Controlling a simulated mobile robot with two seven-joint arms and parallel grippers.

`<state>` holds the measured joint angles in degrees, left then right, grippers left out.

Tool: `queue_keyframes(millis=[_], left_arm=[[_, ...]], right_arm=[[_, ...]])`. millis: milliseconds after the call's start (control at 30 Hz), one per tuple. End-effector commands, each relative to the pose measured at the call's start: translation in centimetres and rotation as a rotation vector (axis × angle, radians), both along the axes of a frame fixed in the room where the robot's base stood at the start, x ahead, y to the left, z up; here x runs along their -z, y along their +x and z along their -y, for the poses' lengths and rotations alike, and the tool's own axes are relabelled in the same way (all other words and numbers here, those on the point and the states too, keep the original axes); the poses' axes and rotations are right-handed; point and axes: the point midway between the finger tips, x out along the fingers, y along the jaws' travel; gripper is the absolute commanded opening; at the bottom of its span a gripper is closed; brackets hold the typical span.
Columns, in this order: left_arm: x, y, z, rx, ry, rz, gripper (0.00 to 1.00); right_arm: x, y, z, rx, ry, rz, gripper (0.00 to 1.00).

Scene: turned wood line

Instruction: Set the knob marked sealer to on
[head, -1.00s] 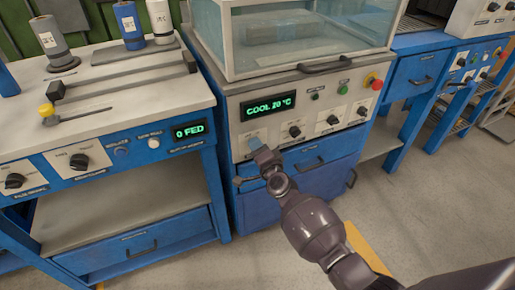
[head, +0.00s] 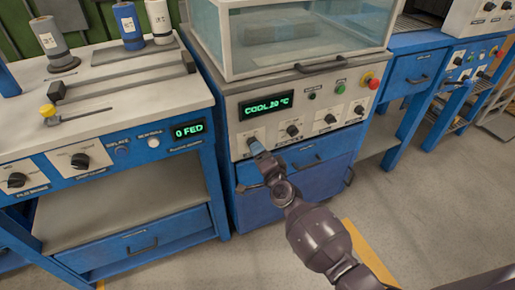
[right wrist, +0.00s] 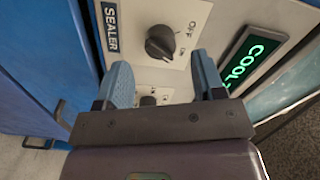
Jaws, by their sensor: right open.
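The sealer knob (right wrist: 160,42) is a dark round knob on a pale plate in the right wrist view, beside the blue SEALER label (right wrist: 112,27). OFF and ON are printed on the plate near it. I cannot tell clearly which mark it points to. My right gripper (right wrist: 161,66) is open, with its two blue fingers apart and the knob showing between and just beyond their tips. I cannot tell whether they touch it. In the head view the right gripper (head: 257,147) is at the left of the machine's white front panel and hides the knob. My left gripper is not in view.
The green COOL display (head: 266,106) sits just above the gripper. Other dark knobs (head: 292,130) are to its right, with a red button (head: 374,83) farther right. A drawer handle (head: 307,162) is below. A blue workbench (head: 130,165) stands at left.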

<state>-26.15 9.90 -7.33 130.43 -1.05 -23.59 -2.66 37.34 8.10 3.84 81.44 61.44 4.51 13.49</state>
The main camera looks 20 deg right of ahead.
Motion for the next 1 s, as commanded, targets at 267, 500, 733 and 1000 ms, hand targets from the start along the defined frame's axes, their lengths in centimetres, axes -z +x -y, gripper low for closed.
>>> queue_keyframes(millis=[267, 500, 733, 1000], left_arm=[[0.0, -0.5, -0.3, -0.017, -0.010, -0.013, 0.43], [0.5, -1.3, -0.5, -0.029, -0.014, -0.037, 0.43], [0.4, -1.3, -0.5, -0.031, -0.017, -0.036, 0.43], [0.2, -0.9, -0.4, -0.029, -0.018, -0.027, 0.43]], right_arm=[[-0.3, -4.4, 0.2, 0.000, 0.000, 0.003, 0.63], [-0.1, -6.7, 0.3, 0.001, 0.000, 0.001, 0.63], [-0.1, -7.3, 0.3, 0.001, 0.001, 0.001, 0.63], [0.0, -7.3, 0.3, 0.001, 0.000, 0.000, 0.63]])
